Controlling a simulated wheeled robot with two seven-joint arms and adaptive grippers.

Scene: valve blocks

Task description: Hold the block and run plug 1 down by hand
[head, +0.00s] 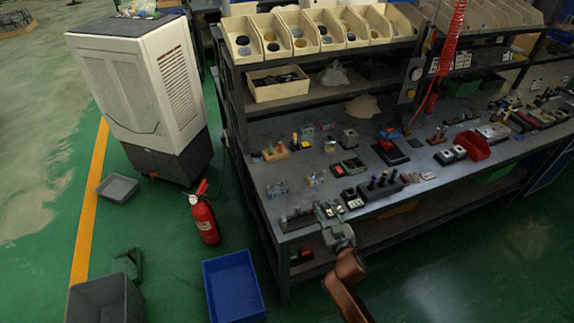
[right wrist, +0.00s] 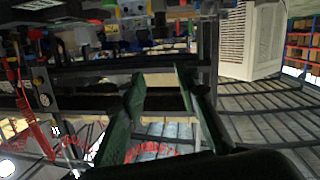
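Several small blocks and fittings stand on the grey workbench (head: 240,150). I cannot tell which block carries plug 1. My right gripper (head: 326,211) is at the bench's front edge, between the dark low piece and the knobbed block. In the right wrist view, its two green fingers (right wrist: 158,80) stand apart with nothing between them. My left gripper is not in view.
Beige bins (head: 242,38) line the shelf above the bench. A red coiled hose (head: 452,38) hangs at the right. A fire extinguisher (head: 204,218), a blue crate (head: 233,287) and a white cooler unit (head: 130,85) stand on the floor at the left.

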